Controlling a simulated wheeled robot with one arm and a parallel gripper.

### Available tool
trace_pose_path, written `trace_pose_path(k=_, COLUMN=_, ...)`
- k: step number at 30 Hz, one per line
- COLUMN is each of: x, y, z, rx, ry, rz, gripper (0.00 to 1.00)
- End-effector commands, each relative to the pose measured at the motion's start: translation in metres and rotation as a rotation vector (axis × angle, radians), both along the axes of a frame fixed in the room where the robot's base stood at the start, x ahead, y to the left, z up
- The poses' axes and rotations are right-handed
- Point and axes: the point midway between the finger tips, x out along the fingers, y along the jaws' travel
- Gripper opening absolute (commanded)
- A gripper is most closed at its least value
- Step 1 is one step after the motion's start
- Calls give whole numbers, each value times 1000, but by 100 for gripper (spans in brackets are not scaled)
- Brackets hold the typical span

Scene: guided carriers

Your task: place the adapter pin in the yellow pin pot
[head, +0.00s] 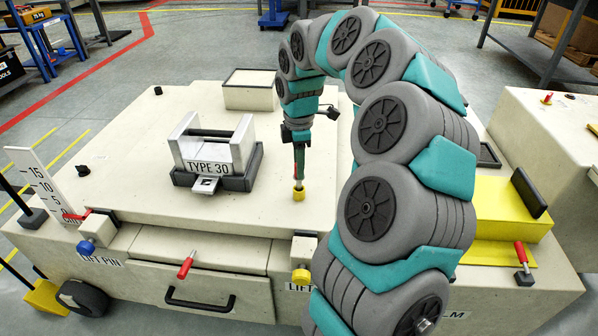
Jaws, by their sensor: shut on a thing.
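My gripper (299,168) points down over the middle of the pale carrier deck, to the right of the TYPE 30 fixture. It is shut on a thin upright piece, taken to be the adapter pin (298,183), of which only a small reddish part shows below the fingers. The small yellow pin pot (299,196) stands on the deck right under it. The pin's lower end meets the pot's top in this view; I cannot tell whether it is inside the pot or just above or in front of it.
The TYPE 30 fixture (213,152) stands left of my gripper. A pale open box (250,97) is behind it. A blue knob (86,246) and a yellow knob (301,276) sit on the front edge. A yellow block (497,208) is at right.

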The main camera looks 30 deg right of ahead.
Motion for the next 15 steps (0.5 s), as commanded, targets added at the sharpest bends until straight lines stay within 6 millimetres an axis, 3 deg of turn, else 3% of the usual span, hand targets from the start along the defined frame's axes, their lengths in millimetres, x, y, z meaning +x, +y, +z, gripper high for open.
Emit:
trace_pose_path(k=5, x=-1, y=1, z=-21, rx=0, ry=4, rz=2, gripper=0)
trace_pose_path(k=15, x=-1, y=0, z=-24, rx=0, ry=1, rz=1, gripper=0)
